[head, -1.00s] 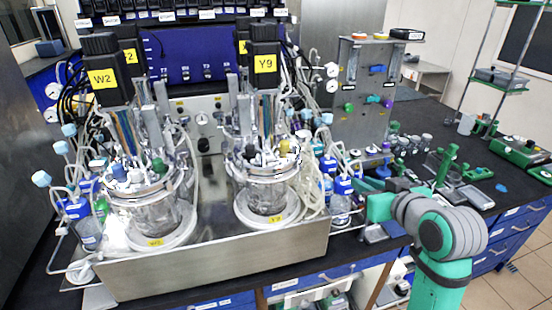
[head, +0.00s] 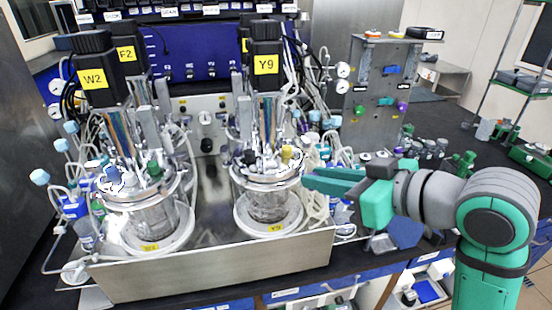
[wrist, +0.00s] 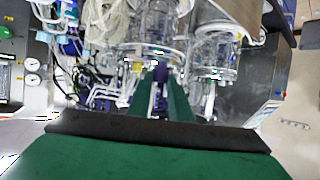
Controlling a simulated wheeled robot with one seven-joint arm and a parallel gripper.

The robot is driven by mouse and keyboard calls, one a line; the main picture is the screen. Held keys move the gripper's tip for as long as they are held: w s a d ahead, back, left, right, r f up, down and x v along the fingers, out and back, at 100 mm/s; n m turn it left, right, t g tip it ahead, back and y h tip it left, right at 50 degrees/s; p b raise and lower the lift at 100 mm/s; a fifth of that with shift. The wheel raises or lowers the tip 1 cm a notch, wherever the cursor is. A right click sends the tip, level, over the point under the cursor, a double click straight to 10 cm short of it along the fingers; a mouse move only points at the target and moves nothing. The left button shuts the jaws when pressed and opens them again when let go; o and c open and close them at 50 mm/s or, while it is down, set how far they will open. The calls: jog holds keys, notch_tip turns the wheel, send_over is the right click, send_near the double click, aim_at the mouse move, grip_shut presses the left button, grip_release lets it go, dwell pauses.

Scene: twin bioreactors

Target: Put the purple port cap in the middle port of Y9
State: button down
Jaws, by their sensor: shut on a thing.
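The bioreactor Y9 (head: 266,64) stands right of W2 (head: 93,79), with its glass vessel (head: 267,207) below a steel head plate. On the plate I see a yellow cap (head: 287,153) and a black one (head: 249,157); the middle port is too small to make out. My gripper (head: 308,180) has its green fingers pointing left at the right side of Y9's head plate. In the wrist view the fingers (wrist: 163,80) are shut on the purple port cap (wrist: 161,73), seen at their tips. The cap is not discernible in the head view.
Tubes and blue-capped bottles crowd the space between Y9 and my arm. A steel tray (head: 215,268) holds both vessels. A grey panel (head: 378,100) with coloured knobs stands behind my arm. Several small parts lie on the black bench to the right.

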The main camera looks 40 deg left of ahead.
aim_at(277, 169)
jog(key=a, duration=0.4)
jog(key=w+a, duration=0.1)
jog(key=a, duration=0.3)
jog(key=w+a, duration=0.1)
jog(key=a, duration=0.2)
jog(key=shift+a, duration=0.4)
jog(key=shift+w+f, duration=0.15)
jog(key=shift+f, duration=0.4)
jog(key=shift+d+f, duration=0.1)
jog(key=shift+f, duration=0.1)
jog(key=c, duration=1.7)
grip_release()
jog(key=shift+c, duration=0.2)
jog(key=shift+o, duration=0.6)
jog(key=v, duration=1.2)
